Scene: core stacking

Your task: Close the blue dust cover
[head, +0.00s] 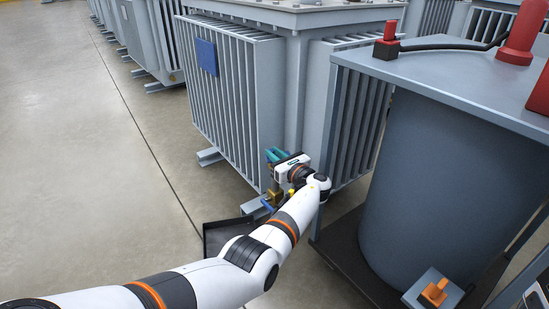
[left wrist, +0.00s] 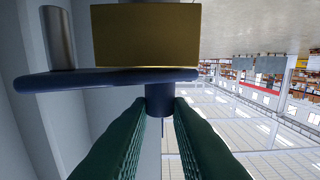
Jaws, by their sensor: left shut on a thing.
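The blue dust cover (left wrist: 105,80) shows in the left wrist view as a flat dark blue plate with a short round stub below it. A brass-coloured block (left wrist: 145,35) is right behind the plate. My left gripper (left wrist: 160,105) has its two green fingers shut on the stub, one on each side. In the head view my left gripper (head: 275,155) is low at the corner of the grey transformer (head: 240,100), by a small brass fitting (head: 273,194). The cover is mostly hidden there. My right gripper is not in view.
A large grey tank (head: 430,170) under a flat top with red terminals (head: 387,42) stands close on the right. A dark tray (head: 222,238) lies on the floor below my left arm. The floor (head: 90,150) at left is clear.

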